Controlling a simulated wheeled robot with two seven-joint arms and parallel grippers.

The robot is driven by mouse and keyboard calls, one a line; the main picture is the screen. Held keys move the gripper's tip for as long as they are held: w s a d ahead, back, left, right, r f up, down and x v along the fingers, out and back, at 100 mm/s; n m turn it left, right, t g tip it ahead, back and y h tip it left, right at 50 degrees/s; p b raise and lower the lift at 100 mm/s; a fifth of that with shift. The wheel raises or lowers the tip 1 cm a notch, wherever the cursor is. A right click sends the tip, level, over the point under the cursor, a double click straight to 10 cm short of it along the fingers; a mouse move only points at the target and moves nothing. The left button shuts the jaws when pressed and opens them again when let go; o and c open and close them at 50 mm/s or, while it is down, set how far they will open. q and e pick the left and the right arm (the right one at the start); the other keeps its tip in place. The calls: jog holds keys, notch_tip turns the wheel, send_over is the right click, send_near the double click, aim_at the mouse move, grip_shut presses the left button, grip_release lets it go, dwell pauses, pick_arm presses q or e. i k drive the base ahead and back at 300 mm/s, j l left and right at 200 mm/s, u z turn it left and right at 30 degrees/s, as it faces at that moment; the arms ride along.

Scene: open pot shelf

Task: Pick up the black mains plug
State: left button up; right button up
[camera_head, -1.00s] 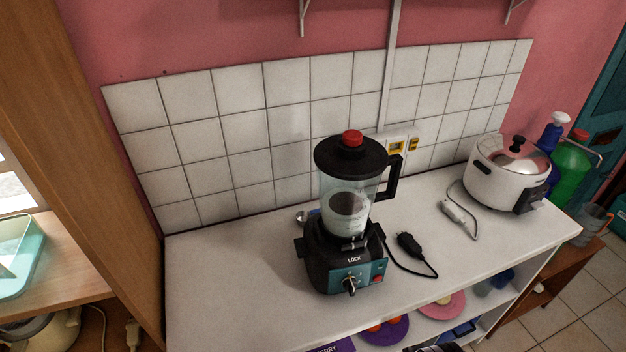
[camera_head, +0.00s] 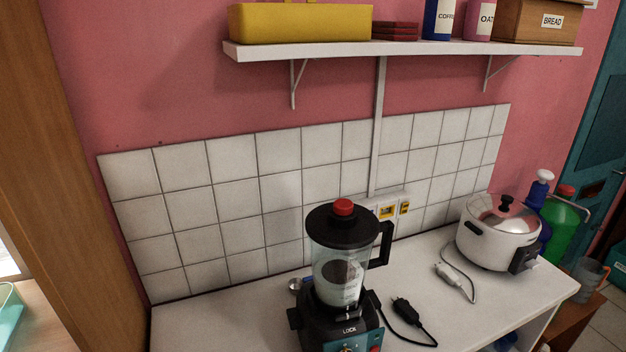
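The black mains plug (camera_head: 402,308) lies on the white counter, just right of the blender. Its black cord loops to the right and back toward the blender. The blender (camera_head: 340,270) has a dark base, a clear jug and a black lid with a red cap. The wall sockets (camera_head: 391,210) with yellow parts are on the tiles behind it. Neither of my grippers shows in this view.
A white rice cooker (camera_head: 495,238) stands at the counter's right end, with a white plug (camera_head: 453,277) on a grey cord beside it. A shelf (camera_head: 400,50) above holds a yellow box (camera_head: 300,22) and canisters. The counter's left part (camera_head: 220,318) is clear.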

aim_at(402, 307)
jog(key=i+z, duration=0.35)
jog(key=i+l+u, duration=0.2)
jog(key=l+u, duration=0.15)
jog(key=l, duration=0.25)
jog(key=i+l+u, duration=0.1)
jog(key=l+u, duration=0.25)
jog(key=l, duration=0.3)
jog(key=l+u, duration=0.3)
jog(key=l, duration=0.35)
